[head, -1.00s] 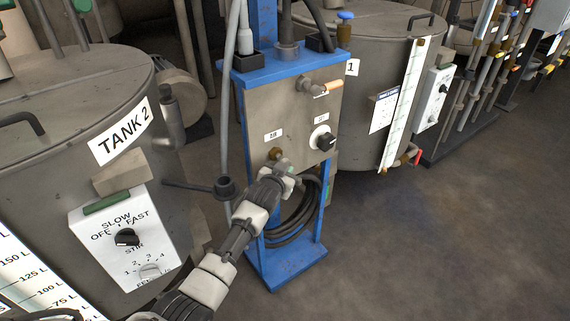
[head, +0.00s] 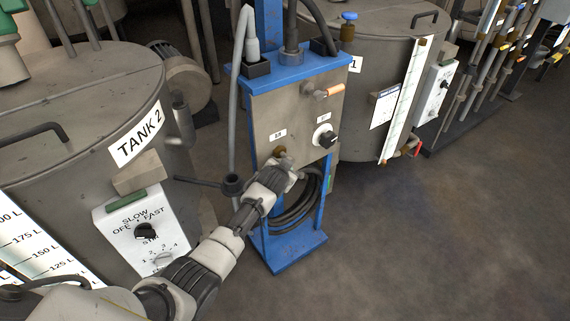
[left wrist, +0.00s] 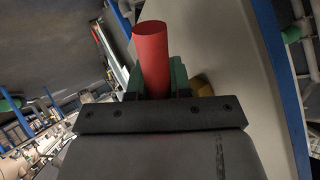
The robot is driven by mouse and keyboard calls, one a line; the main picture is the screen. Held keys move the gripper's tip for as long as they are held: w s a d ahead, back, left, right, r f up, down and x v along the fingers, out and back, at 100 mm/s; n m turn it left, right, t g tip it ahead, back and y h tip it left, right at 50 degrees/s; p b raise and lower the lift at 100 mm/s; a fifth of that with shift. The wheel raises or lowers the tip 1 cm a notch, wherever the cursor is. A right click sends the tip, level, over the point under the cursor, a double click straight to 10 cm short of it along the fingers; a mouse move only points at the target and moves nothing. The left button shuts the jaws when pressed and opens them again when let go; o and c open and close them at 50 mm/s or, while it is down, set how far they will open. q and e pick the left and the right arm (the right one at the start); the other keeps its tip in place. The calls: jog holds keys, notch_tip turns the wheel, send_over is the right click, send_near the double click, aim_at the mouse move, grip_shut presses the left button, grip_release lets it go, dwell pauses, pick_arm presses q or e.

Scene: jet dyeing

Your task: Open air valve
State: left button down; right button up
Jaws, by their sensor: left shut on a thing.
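A grey panel (head: 268,110) in a blue frame stands in the middle of the head view. A brass valve fitting (head: 280,152) sits at its lower left. My left gripper (head: 288,163) is right at this fitting and covers most of what is there. In the left wrist view, the green fingers of my left gripper (left wrist: 152,80) are shut on a red valve handle (left wrist: 150,45), whose end sticks out beyond them. My right gripper is not in view.
A black knob (head: 327,139) is on the panel's right. A coiled black hose (head: 298,210) hangs below. Tank 2 (head: 75,95) stands close on the left with its control box (head: 145,228). Another tank (head: 385,50) is behind. The floor (head: 440,240) at right is clear.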

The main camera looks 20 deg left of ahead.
pick_arm(q)
jog(key=g+p, duration=0.1)
jog(key=r+m+g+y+p, duration=0.1)
jog(key=p, duration=0.1)
jog(key=shift+s+a, duration=0.2)
jog(key=shift+s, duration=0.15)
jog(key=shift+s+a+r+m+g+y+p, duration=0.15)
jog(key=shift+m+g+y+p, duration=0.15)
jog(key=shift+g+p, duration=0.25)
jog(key=shift+s+a+m+g+y+p, duration=0.1)
jog(key=shift+m+g+y+p, duration=0.1)
jog(key=shift+g+y+p, duration=0.25)
jog(key=shift+s+a+r+m+g+y, duration=0.1)
jog(key=shift+s+r+m+g+y, duration=0.15)
jog(key=shift+g+y, duration=0.4)
jog(key=shift+s+a+r+m+g+y, duration=0.15)
jog(key=shift+m+g+y, duration=0.25)
jog(key=shift+g, duration=0.45)
jog(key=c, duration=1)
grip_release()
jog(key=shift+w, duration=0.1)
jog(key=shift+c, duration=0.2)
jog(key=shift+r, duration=0.1)
